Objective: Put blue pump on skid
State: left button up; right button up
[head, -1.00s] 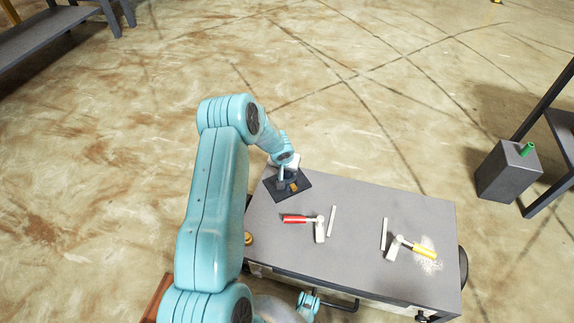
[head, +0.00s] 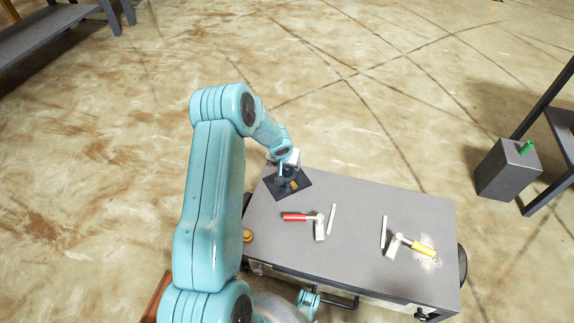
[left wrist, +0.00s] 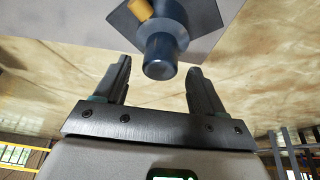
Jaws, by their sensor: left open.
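The blue pump (left wrist: 165,38) is a dark blue rounded body with a short cylinder and an orange part. It stands on a dark square plate (left wrist: 205,15), which may be the skid. In the head view the pump (head: 288,184) and plate (head: 304,181) are at the table's far left corner, with the pump partly hidden by my left gripper (head: 285,172). In the left wrist view my left gripper (left wrist: 158,68) is open and empty. Its fingers are spread either side of the pump's cylinder end, with gaps to both. My right gripper is not in view.
The grey table (head: 360,200) holds a red-handled tool (head: 295,217), a yellow-handled tool (head: 423,250) by white powder, and two white bars. A grey canister (head: 508,172) with a green top stands on the floor at right. The table's back middle is clear.

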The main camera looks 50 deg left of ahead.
pick_arm(q)
jog(key=p+v, duration=0.2)
jog(key=v, duration=0.7)
jog(key=s+d+f+m+h, duration=0.1)
jog(key=d+f+m+h, duration=0.2)
jog(key=d, duration=1)
jog(key=s+d+f+h, duration=0.1)
jog(key=d+f+h, duration=0.3)
jog(key=d, duration=0.9)
jog(key=s+d+f+m+g, duration=0.2)
jog(key=s+d+f, duration=0.1)
jog(key=s+d, duration=0.8)
jog(key=d, duration=0.2)
jog(key=shift+s+d+g, duration=0.2)
jog(key=shift+d+g, duration=0.05)
jog(key=shift+g, duration=0.15)
jog(key=shift+r, duration=0.15)
notch_tip(320, 180, up, 30)
jog(key=p, duration=3)
jog(key=shift+s+d, duration=0.35)
